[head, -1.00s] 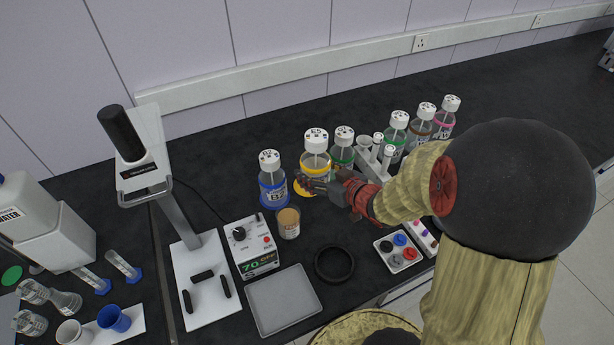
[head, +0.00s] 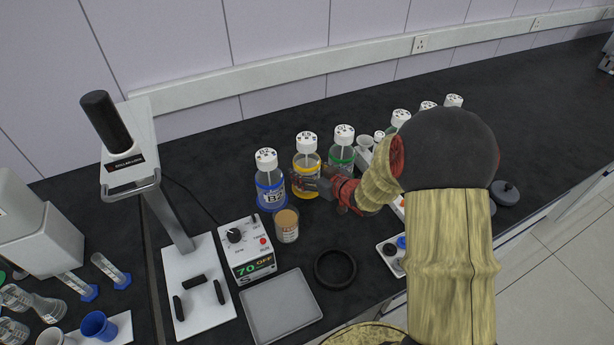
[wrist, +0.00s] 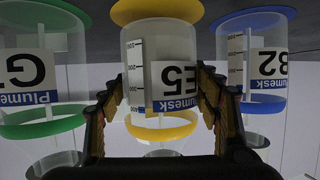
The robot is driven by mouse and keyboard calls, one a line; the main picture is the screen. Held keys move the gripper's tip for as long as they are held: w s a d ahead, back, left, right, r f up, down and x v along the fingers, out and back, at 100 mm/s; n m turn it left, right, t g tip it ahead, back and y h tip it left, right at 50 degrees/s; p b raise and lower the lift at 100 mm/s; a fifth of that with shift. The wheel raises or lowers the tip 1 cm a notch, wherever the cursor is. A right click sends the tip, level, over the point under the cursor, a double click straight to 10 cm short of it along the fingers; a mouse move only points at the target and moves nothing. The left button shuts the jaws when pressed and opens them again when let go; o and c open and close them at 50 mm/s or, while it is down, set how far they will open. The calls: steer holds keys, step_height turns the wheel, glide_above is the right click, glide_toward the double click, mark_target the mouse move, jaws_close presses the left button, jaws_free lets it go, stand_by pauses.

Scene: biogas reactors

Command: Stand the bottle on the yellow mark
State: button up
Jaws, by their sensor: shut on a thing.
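The clear bottle labelled E5 (head: 308,159), with a white cap and yellow bands, stands upright in the row, between the blue B2 bottle (head: 270,190) and a green-banded bottle (head: 341,158). My gripper (head: 309,184) is shut on it from the right. In the wrist view the picture is upside down, and the E5 bottle (wrist: 160,65) sits between both fingers. The yellow mark (wrist: 155,11) shows at the bottle's base there, slightly wider than the bottle. I cannot tell whether the base touches it.
An amber-filled beaker (head: 286,225) stands close in front of the B2 bottle. A stirrer box (head: 247,250), a grey tray (head: 281,307) and a black ring (head: 335,268) lie nearer the front. More bottles stand behind my arm at the right.

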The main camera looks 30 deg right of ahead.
steer(key=shift+f, duration=0.45)
steer(key=shift+f, duration=0.2)
steer(key=o, duration=1.8)
steer(key=shift+o, duration=0.2)
